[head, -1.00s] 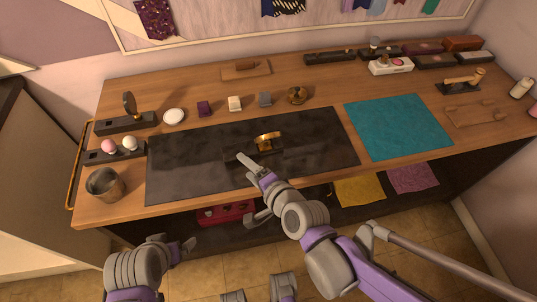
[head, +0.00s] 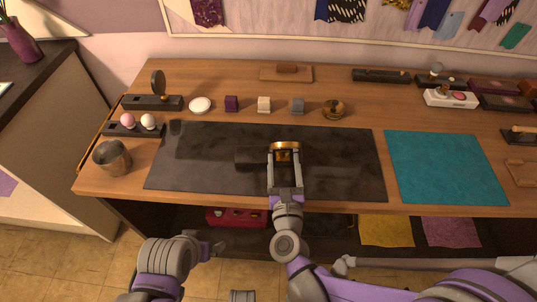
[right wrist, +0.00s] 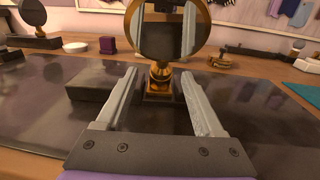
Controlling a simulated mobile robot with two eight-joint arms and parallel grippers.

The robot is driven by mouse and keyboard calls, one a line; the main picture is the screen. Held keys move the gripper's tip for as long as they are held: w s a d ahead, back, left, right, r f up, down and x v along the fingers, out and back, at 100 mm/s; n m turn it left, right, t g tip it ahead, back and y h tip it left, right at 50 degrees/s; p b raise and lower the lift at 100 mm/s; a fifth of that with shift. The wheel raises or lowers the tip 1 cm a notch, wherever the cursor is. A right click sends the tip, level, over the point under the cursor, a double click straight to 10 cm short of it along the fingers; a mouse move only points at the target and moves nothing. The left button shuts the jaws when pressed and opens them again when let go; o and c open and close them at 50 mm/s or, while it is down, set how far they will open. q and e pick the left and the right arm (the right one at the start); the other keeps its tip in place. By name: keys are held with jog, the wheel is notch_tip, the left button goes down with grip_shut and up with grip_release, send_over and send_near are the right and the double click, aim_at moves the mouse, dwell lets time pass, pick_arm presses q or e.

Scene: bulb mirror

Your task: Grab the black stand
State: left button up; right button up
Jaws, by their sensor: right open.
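The black stand (head: 250,157) is a low dark block on the dark mat. Its left part also shows in the right wrist view (right wrist: 92,86). A round gold-rimmed mirror (right wrist: 168,28) on a gold foot rises beside that part; it shows as a gold shape in the head view (head: 284,147). My right gripper (head: 285,168) is open, its two fingers on either side of the gold foot in the picture; in the right wrist view its fingers (right wrist: 160,85) point toward the foot. No contact is clear. My left gripper (head: 207,244) is low, in front of the table; its jaws are unclear.
The dark mat (head: 190,160) has free room to the left and right. A teal cloth (head: 445,165) lies to its right, a metal cup (head: 112,158) to its left. Small blocks and a brass piece (head: 334,109) stand behind the mat. A red box (head: 235,217) is below the table.

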jog(key=w, duration=0.8)
jog(key=shift+w+a, duration=0.15)
jog(key=shift+a, duration=0.1)
grip_shut()
